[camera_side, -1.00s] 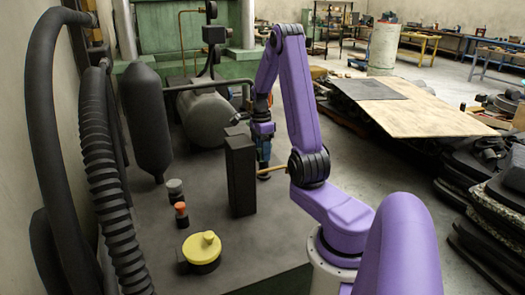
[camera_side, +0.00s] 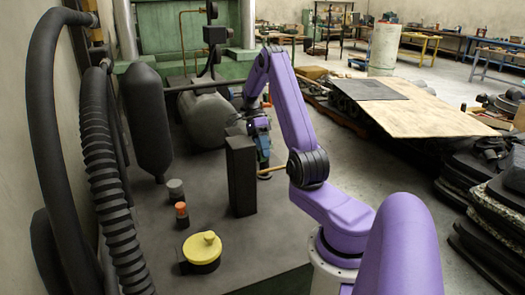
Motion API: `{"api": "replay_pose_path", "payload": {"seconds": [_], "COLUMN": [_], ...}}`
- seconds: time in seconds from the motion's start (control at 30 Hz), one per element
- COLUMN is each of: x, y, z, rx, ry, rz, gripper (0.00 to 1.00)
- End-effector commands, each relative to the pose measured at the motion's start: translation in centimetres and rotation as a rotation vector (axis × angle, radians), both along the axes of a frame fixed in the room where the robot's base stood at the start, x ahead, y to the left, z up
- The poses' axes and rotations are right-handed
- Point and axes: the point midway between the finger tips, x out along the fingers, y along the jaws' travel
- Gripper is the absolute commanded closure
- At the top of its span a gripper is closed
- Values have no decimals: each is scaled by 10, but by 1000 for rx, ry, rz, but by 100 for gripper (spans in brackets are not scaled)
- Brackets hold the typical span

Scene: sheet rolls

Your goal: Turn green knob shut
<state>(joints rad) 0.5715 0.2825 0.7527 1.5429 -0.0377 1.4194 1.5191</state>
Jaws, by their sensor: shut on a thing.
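My gripper (camera_side: 262,160) points down just behind and right of the tall black box (camera_side: 241,175). Its blue wrist shows, and the fingers are small and dark, partly hidden by the box. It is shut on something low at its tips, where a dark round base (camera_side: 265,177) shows. I take this to be the green knob, but no green of it is clear from here.
A yellow knob (camera_side: 202,247), an orange-topped knob (camera_side: 181,211) and a grey-topped knob (camera_side: 175,188) stand on the grey floor plate. A brass rod (camera_side: 272,169) runs beside the gripper. A hanging dark cylinder (camera_side: 147,120) and a grey tank (camera_side: 208,118) stand behind.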

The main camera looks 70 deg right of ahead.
Motion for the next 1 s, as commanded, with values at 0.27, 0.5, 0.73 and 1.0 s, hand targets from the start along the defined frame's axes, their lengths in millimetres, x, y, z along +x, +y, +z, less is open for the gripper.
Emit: {"api": "replay_pose_path", "payload": {"seconds": [0.27, 0.5, 0.73, 1.0], "x": [1, 1, 1, 1], "y": [-1, -1, -1, -1], "z": [0, 1, 1, 0], "rx": [42, 45, 44, 45], "ry": [42, 45, 44, 45], "rz": [0, 0, 0, 0], "gripper": [80, 80, 24, 24]}}
